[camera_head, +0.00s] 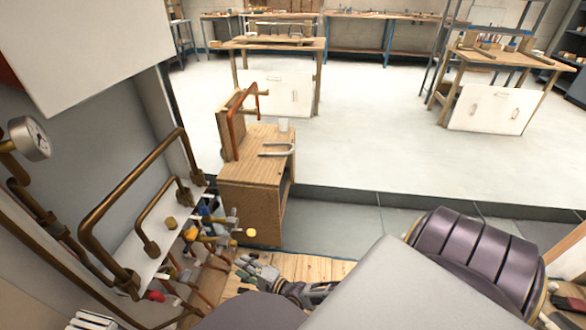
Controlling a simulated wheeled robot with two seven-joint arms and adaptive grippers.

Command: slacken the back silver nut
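A crowded cluster of small valves and pipe fittings (205,235) sits at lower left centre, with yellow, blue, red and silver parts. Small silver fittings (232,221) show at its right side. They are too small to tell which is the back silver nut or whether it is loose. My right gripper (243,264) is low in the picture, to the right of and below these fittings, over wooden boards. It looks apart from the silver fittings, and its finger gap is too small to make out. My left gripper does not show.
Bent brass pipes (128,184) and a round pressure gauge (30,138) stand at left. My own arm parts fill the lower right. Open floor lies beyond.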

